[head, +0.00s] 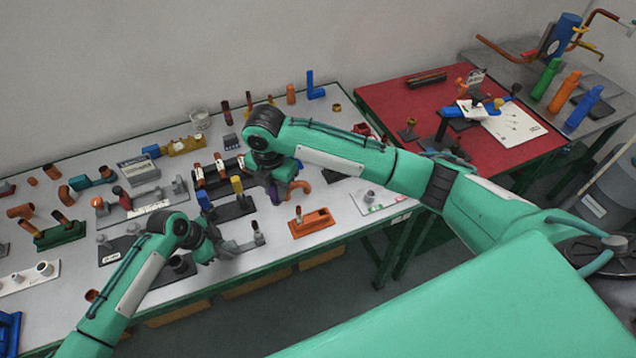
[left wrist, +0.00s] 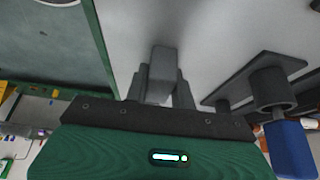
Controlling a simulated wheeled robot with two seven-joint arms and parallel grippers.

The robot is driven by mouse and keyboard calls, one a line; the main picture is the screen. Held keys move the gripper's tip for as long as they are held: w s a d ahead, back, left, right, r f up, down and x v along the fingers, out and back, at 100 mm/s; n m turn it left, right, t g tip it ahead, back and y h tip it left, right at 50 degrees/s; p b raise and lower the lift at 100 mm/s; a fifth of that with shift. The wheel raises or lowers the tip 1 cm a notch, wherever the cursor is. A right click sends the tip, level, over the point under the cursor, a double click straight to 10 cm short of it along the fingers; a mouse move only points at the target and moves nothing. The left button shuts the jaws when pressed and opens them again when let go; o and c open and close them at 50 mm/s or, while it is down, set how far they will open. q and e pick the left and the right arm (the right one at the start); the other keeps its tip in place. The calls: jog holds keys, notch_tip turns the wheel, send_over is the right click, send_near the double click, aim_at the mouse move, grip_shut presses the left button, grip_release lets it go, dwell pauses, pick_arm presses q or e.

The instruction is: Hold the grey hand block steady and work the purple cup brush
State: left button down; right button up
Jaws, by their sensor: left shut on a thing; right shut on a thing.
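My left gripper (head: 222,243) is at the front edge of the long white table. In the left wrist view its fingers (left wrist: 161,88) are shut on the grey hand block (left wrist: 161,58), whose end sticks out beyond them. In the head view the grey hand block (head: 238,247) lies low over the table just right of the gripper. My right gripper (head: 274,181) is shut above the table, further back and to the right. A small purple piece, which looks like the purple cup brush (head: 275,194), shows below its wrist. The gripper and arm hide most of it.
An orange block (head: 311,222) stands right of the grey block. A dark plate with blue and yellow parts (head: 232,206) lies behind the left gripper. Several fixtures crowd the table's left. A red table (head: 520,153) stands at the right.

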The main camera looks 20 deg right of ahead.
jog(key=s+a+r+n, duration=0.1)
jog(key=a+r+n, duration=0.1)
jog(key=a, duration=0.5)
jog(key=shift+r+n, duration=0.35)
jog(key=shift+n, duration=0.55)
send_over(254, 222)
jog(key=shift+f, duration=2.8)
jog(key=shift+f, duration=0.4)
jog(key=shift+f, duration=1.3)
jog(key=shift+n, duration=0.3)
